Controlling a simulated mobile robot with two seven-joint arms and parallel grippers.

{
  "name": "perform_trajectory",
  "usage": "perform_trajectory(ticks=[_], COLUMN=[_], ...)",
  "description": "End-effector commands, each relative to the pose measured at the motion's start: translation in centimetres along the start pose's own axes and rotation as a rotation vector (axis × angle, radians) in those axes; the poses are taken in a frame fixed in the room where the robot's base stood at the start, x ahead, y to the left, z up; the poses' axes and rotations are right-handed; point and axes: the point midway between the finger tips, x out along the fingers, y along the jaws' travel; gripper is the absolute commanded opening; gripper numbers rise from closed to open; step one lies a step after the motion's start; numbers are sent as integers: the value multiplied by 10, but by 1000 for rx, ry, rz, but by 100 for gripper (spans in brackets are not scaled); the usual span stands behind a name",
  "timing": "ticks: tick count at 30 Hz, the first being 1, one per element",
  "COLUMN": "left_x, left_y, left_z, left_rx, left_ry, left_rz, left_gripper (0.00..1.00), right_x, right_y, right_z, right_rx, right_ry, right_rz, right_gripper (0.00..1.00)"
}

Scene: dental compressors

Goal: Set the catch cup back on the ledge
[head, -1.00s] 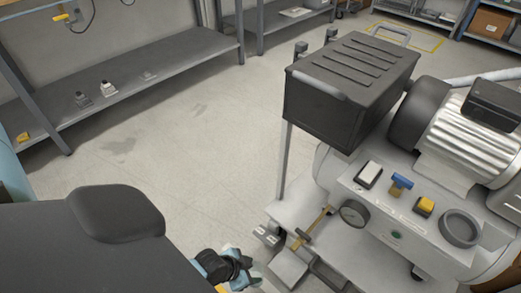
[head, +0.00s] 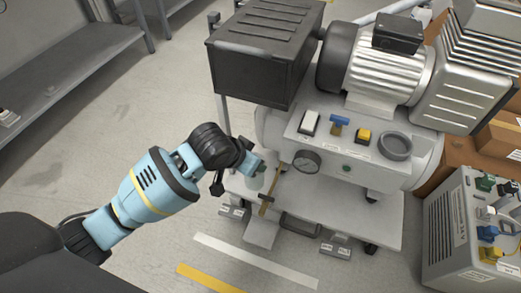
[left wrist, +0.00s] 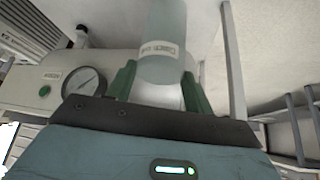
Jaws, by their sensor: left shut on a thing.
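My left gripper (head: 252,168) is at the front left of the compressor, beside the brass-coloured lever (head: 267,203). In the left wrist view my left gripper (left wrist: 159,88) has its green fingers on either side of a translucent, grey-green catch cup (left wrist: 163,40) with a small white label. The gripper is shut on the cup. In the head view the cup (head: 255,182) shows only as a small pale shape under the fingers. The compressor's white lower ledge (head: 350,212) lies below and to the right. My right gripper is not in view.
The pressure gauge (head: 306,161) and the panel with a blue valve (head: 339,123), a yellow button (head: 363,136) and a grey ring (head: 395,146) are right of the gripper. A black box (head: 262,55) stands behind. A grey case (head: 470,235) is at right. Floor at left is clear.

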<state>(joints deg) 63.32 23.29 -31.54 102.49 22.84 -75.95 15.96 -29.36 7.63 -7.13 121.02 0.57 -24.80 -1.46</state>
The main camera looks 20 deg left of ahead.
Motion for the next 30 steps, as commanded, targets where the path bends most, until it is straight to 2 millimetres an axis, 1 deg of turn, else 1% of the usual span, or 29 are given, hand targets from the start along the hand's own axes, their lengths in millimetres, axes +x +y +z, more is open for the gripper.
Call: perform_trajectory(ticks=[1,3,5,6,8,9,11,12,13,15,18,21,24,27,30], left_x=[-20,-46,-69,-86,-111,-129,-156,-174,-187,-216,-250,-274,-286,-291,-291], left_y=[-1,2,4,6,8,8,9,9,8,6,0,-6,-10,-11,-11], left_z=[-22,-43,-59,-68,-79,-86,-92,-94,-95,-94,-89,-82,-78,-76,-76], left_rx=[4,-4,-12,-19,-32,-42,-63,-78,-93,-130,-187,-238,-270,-283,-285], left_ry=[12,11,11,11,9,10,9,10,9,8,6,2,-2,-2,-3], left_rz=[-10,-14,-21,-24,-32,-40,-53,-64,-73,-96,-130,-159,-176,-181,-181], left_gripper=[18,18,18,18,18,18,18,18,18,18,18,18,18,18,18], right_x=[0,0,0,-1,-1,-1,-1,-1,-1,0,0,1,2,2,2], right_y=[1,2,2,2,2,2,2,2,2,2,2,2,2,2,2], right_z=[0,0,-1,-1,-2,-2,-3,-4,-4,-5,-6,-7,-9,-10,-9], right_rx=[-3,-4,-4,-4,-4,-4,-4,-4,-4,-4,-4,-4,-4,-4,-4], right_ry=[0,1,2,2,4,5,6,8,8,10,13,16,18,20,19], right_rz=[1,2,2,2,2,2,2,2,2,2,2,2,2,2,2], right_gripper=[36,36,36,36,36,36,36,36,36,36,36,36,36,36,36])
